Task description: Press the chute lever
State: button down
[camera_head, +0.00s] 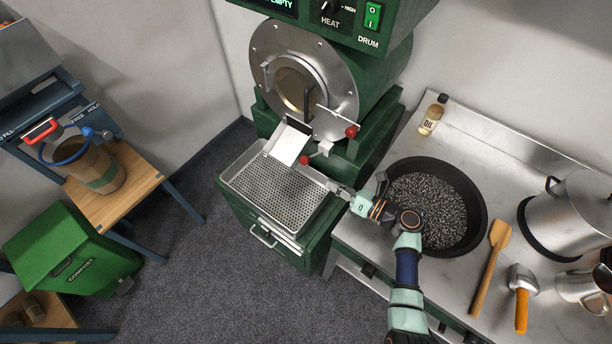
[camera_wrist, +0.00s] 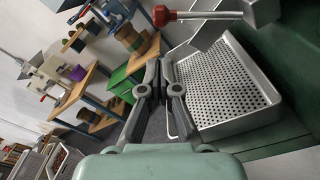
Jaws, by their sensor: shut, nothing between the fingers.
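A lever with a red grip (camera_head: 40,130) is on the blue bagging stand at the left in the head view. On the green roaster, a short lever with a red knob (camera_head: 303,160) is beside the white chute plate (camera_head: 290,143). Another red knob (camera_head: 351,131) is on the drum door's arm. No readable label says which is the chute lever. My gripper (camera_head: 333,186) is shut and empty, over the right edge of the perforated tray, below and right of the short lever. In the wrist view, a red knob on a rod (camera_wrist: 163,15) is above my gripper (camera_wrist: 162,64), apart from it.
The perforated tray (camera_head: 230,174) is below the roaster's chute. A black pan of dark grains (camera_head: 480,205) is right of my gripper. An oil bottle (camera_head: 432,115), wooden spatula (camera_head: 489,265) and pot share the counter. A bag (camera_head: 112,172) is under the blue ring.

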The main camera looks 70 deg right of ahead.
aim_at(313, 157)
jog(key=w+d+b, duration=0.1)
jog(key=w+b, duration=0.1)
jog(key=w, duration=0.8)
jog(key=shift+d+f, duration=0.25)
jog(key=shift+d, duration=0.15)
jog(key=shift+s, duration=0.1)
